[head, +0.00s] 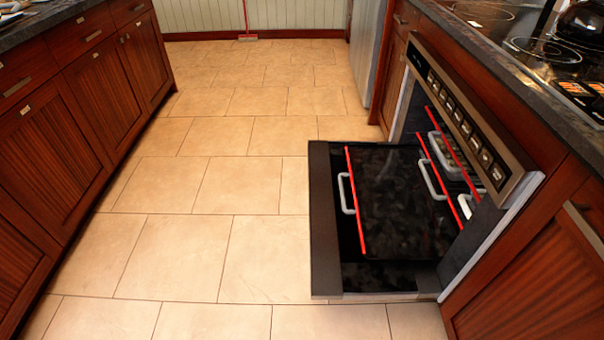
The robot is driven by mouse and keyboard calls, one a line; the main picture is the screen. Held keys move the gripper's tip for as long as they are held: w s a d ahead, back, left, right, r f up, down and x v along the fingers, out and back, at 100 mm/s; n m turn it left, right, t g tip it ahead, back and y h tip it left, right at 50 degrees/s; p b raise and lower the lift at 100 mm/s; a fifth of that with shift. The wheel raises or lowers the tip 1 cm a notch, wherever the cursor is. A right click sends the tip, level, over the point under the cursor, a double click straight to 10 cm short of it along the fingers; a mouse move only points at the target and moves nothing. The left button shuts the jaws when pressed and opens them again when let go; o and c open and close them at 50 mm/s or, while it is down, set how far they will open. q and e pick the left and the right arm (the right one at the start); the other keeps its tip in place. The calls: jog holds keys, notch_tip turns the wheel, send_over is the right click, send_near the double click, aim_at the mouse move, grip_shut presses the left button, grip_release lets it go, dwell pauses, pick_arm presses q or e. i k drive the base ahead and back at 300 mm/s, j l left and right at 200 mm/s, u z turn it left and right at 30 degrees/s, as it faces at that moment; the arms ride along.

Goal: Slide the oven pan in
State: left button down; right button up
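The oven (470,120) is built into the right-hand counter, and its door (325,220) is folded down flat over the floor. The oven pan (400,210) is a dark sheet with a red front edge and a white loop handle (346,194) facing left. It is drawn out above the open door, its right part near the oven opening. Neither of my grippers is in view.
Wooden cabinets (60,140) run along the left. The tiled floor (235,190) between them and the oven is clear. A cooktop (540,45) with a dark pot (582,22) is above the oven. A red broom (247,36) stands far back.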

aim_at(399, 218)
jog(key=i+j+u, duration=0.3)
jog(key=j, duration=0.2)
jog(key=i+j+u, duration=0.15)
jog(key=j+u, duration=0.2)
jog(key=i+j+u, duration=0.3)
jog(key=j, duration=0.2)
jog(key=i+z, duration=0.2)
jog(key=i, duration=0.15)
jog(key=i+j+z, duration=0.25)
jog(key=i, duration=0.15)
jog(key=i+j+z, duration=0.2)
jog(key=i, duration=0.15)
jog(key=i+l+z, duration=0.1)
jog(key=i+z, duration=0.55)
jog(key=z, duration=0.25)
jog(key=i+j+z, duration=0.1)
jog(key=i+z, duration=0.35)
jog(key=i+l+z, duration=0.1)
jog(key=z, duration=0.3)
jog(key=i+z, duration=0.2)
jog(key=z, duration=0.2)
jog(key=i+z, duration=0.15)
jog(key=z, duration=0.25)
